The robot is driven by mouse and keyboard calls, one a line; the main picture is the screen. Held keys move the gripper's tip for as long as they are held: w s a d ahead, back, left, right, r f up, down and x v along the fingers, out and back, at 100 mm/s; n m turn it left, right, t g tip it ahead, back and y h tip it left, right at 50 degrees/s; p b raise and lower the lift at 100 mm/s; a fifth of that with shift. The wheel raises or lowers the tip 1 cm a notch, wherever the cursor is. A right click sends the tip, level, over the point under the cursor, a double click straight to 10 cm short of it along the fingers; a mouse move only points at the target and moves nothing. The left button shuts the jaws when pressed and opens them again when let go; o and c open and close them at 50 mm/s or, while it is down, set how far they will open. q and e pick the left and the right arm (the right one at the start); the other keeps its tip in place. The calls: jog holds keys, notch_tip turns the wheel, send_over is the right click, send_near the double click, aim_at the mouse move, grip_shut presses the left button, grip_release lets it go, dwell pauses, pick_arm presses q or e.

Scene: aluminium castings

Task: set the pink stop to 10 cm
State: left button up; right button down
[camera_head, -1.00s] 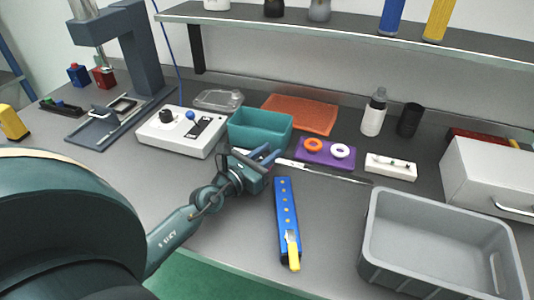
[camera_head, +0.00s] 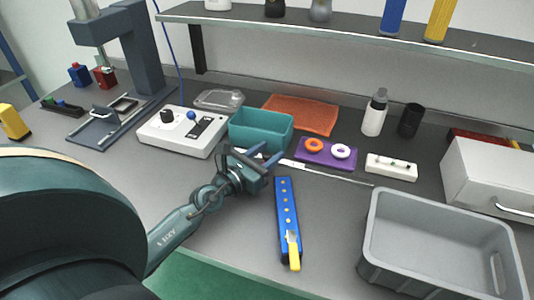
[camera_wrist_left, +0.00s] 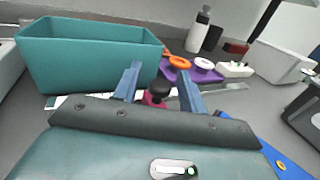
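The pink stop (camera_wrist_left: 155,101) shows in the left wrist view as a small dark pink piece under a black knob (camera_wrist_left: 161,90). It sits between the two blue fingers of my left gripper (camera_wrist_left: 161,88), and I see gaps beside the knob. The fingers are apart. In the head view my left gripper (camera_head: 264,157) is low over the bench beside the teal bin, and the stop is hidden there. A thin metal rail or ruler (camera_head: 330,173) runs right from the gripper. Its scale marks are too small to read. My right gripper is not in view.
The teal bin (camera_head: 260,131) stands just behind my left gripper. A purple tray (camera_head: 326,153) with rings and a white block (camera_head: 391,167) lie right of it. A blue bar (camera_head: 286,208) with a yellow end and a grey crate (camera_head: 440,205) are nearer the front.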

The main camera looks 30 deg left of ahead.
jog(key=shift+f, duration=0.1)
pick_arm(q)
jog(key=s+b, duration=0.1)
jog(key=s, duration=0.3)
jog(key=s+a+b, duration=0.1)
jog(key=s+b, duration=0.1)
jog(key=s, duration=0.1)
jog(key=s+b, duration=0.2)
jog(key=s, duration=0.2)
jog(key=shift+s+a+f, duration=0.25)
jog(key=shift+s+a, duration=0.05)
jog(key=shift+a, duration=0.1)
jog(key=shift+s+a+r+b, duration=0.1)
jog(key=shift+s+b, duration=0.2)
jog(key=shift+s, duration=0.25)
jog(key=shift+s+r, duration=0.15)
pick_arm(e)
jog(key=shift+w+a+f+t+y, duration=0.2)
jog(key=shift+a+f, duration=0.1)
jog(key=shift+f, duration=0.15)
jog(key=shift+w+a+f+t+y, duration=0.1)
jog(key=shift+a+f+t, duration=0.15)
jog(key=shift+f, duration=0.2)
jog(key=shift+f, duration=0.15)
